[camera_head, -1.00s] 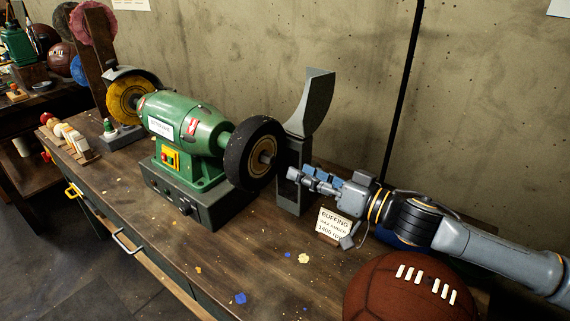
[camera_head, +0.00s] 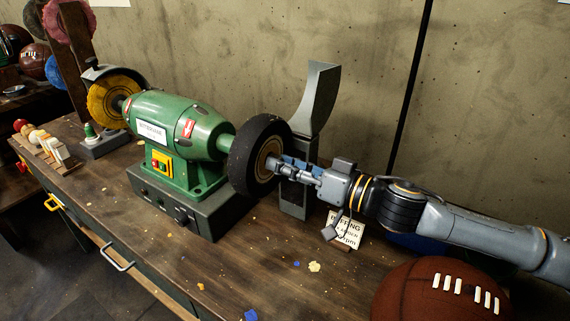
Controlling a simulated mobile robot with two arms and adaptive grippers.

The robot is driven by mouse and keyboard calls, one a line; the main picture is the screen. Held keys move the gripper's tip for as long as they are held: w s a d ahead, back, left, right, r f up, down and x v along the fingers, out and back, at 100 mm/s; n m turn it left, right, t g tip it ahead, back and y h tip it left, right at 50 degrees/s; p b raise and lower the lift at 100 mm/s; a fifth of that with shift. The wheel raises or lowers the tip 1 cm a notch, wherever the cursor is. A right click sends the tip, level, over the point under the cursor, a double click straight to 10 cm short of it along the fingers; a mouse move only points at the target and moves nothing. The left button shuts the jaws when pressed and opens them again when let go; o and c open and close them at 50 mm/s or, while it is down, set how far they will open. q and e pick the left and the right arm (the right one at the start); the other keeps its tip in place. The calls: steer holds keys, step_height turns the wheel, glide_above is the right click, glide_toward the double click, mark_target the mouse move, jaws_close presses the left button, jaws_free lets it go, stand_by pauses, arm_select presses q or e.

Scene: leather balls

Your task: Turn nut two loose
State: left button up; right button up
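The green bench grinder (camera_head: 180,135) stands on the workbench. A black wheel (camera_head: 246,150) with a pale hub is on its right end, and a yellow wheel (camera_head: 108,103) is on its left end. My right gripper (camera_head: 279,164) reaches in from the right, with its fingertips at the hub of the black wheel. The fingertips cover the hub's centre, so the nut there is hidden. I cannot tell whether the fingers touch it or are closed on it. My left gripper is not in view.
A grey upright guard (camera_head: 318,100) stands just behind my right gripper. A buffing sign (camera_head: 347,231) is partly hidden below it. A brown laced ball (camera_head: 432,290) lies at the front right. Small blocks (camera_head: 48,148) sit at the left.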

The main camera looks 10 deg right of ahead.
jaws_close()
steer(key=shift+n+p, duration=5.05)
steer(key=shift+n, duration=9.55)
